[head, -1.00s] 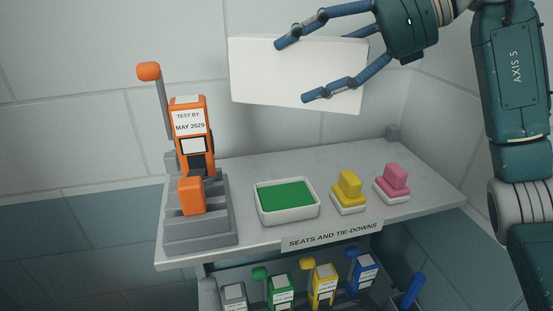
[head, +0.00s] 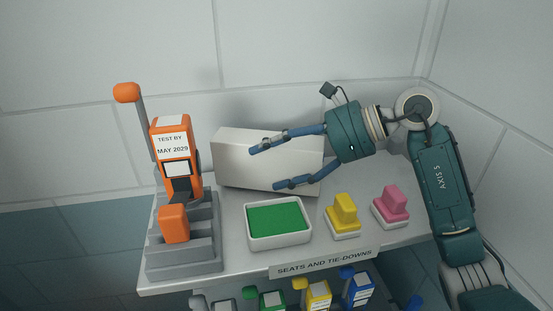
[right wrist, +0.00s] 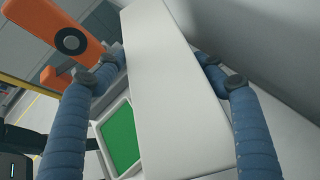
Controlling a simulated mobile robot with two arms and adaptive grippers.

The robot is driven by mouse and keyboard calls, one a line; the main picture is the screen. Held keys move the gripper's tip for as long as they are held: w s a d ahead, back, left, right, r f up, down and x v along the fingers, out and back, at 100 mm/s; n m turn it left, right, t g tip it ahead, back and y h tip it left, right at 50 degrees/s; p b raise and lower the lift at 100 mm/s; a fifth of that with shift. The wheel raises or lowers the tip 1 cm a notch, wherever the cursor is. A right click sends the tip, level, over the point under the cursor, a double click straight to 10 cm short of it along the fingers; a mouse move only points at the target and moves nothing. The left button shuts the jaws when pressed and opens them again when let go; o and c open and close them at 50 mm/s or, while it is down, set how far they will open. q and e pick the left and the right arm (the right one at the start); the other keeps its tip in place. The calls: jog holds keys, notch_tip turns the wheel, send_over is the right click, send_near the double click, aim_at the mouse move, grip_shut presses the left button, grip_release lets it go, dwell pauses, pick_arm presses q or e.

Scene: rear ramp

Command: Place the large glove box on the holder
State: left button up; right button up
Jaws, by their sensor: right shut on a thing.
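The large white box (head: 232,160), plain on its visible faces, is at the back of the shelf, behind the green-filled tray. My right gripper (head: 263,168) is shut on it, with blue fingers reaching in from the right. In the right wrist view the box (right wrist: 170,90) lies between the two fingers (right wrist: 158,72). The box is slightly tilted in the head view; I cannot tell whether its bottom touches the shelf. No part is clearly recognisable as the holder. My left gripper is not in view.
The shelf (head: 400,232) bears a grey stepped rack (head: 205,232) with an orange device (head: 172,140) at left, a white tray with a green inside (head: 278,218), a yellow block (head: 343,212) and a pink block (head: 392,203). Several coloured devices stand below. A wall closes the back.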

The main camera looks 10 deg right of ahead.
jog(key=shift+f, duration=0.5)
jog(key=o, duration=1.1)
jog(key=shift+f, duration=0.2)
jog(key=shift+o, duration=0.9)
jog(key=shift+s+r, duration=0.1)
jog(key=shift+a, duration=0.1)
